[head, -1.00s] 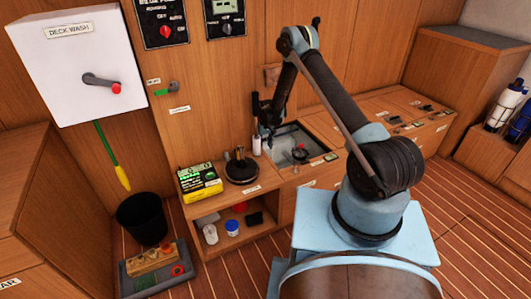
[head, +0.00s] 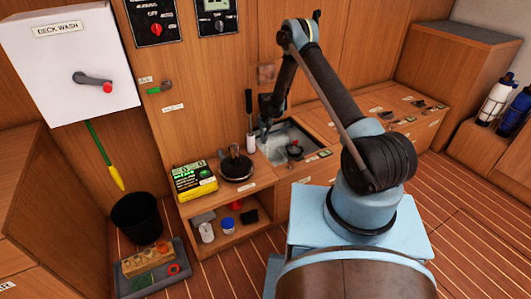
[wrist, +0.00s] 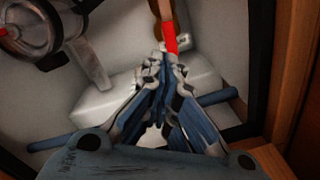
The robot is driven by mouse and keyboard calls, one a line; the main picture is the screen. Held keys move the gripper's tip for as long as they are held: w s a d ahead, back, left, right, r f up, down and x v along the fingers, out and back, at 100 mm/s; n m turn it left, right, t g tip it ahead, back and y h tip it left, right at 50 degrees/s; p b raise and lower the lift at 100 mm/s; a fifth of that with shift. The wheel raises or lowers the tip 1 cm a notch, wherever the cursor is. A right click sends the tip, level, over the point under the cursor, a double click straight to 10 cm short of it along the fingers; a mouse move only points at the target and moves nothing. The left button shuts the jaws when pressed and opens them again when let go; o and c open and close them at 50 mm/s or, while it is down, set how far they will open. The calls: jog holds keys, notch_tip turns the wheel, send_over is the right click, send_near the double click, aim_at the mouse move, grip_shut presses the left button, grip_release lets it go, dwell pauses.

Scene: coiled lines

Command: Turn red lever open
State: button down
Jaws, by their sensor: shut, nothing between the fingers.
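In the wrist view a red lever (wrist: 170,38) sticks down from the top, its end close to the tips of my gripper (wrist: 162,62). The fingers are shut with nothing between them. I cannot tell whether the tips touch the lever. In the head view my gripper (head: 264,128) points down into the open recess (head: 275,155) in the wooden counter. The red lever cannot be made out there.
The recess wall (wrist: 262,70) is close on the right. A black pan (head: 237,170) and a yellow-green box (head: 194,182) stand left of the recess.

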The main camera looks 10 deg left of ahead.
jog(key=w+d+f+m+y, duration=0.2)
jog(key=w+d+m, duration=0.3)
jog(key=m, duration=0.6)
jog(key=s+a+f+m, duration=0.2)
jog(key=s+a+f, duration=0.1)
jog(key=f, duration=0.6)
jog(key=shift+s+a+f+g, duration=0.15)
jog(key=shift+s+a+g, duration=0.2)
jog(key=shift+s, duration=0.3)
jog(key=shift+s+a, duration=0.3)
jog(key=shift+a, duration=0.5)
